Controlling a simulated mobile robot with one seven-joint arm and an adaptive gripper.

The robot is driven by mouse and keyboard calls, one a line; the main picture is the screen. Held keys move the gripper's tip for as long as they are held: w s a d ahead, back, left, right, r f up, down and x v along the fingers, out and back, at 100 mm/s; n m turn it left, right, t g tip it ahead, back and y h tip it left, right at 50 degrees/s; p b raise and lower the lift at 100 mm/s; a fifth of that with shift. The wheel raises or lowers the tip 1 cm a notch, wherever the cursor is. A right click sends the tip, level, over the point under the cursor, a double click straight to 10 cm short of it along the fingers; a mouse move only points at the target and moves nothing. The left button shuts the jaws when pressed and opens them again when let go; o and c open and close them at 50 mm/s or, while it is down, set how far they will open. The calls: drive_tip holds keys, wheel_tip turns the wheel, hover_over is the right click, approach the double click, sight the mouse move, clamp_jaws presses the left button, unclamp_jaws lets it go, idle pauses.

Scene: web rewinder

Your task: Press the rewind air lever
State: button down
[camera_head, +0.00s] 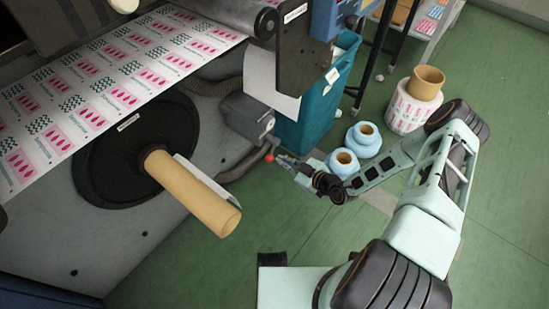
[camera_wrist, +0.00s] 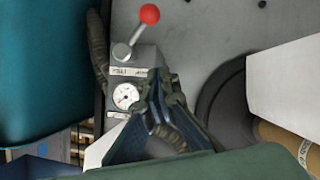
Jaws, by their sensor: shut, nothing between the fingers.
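The rewind air lever is a metal rod with a red ball knob (camera_wrist: 149,14), rising from a round pivot (camera_wrist: 122,52) on a grey valve box. In the head view the red knob (camera_head: 269,158) shows below the grey box (camera_head: 245,115). In the wrist view the rod tilts up and to the right. My gripper (camera_wrist: 160,78) is shut and empty. Its fingertips lie below the knob in the wrist view, over the right side of the box. In the head view my gripper (camera_head: 280,160) is close beside the knob; I cannot tell whether they touch.
A pressure gauge (camera_wrist: 125,96) sits on the box under the pivot. A cardboard core (camera_head: 190,190) sticks out from the black disc at left. A teal bin (camera_head: 310,115) stands behind the lever. Blue rolls (camera_head: 363,140) stand on the floor by my arm. The green floor in front is clear.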

sight(272, 153)
drive_tip(key=w+a+f+b, duration=0.4)
drive_tip(key=w+f, duration=0.2)
drive_tip(key=f, duration=0.1)
drive_tip(key=shift+w+a+f, duration=0.25)
drive_tip(key=shift+w+a, duration=0.15)
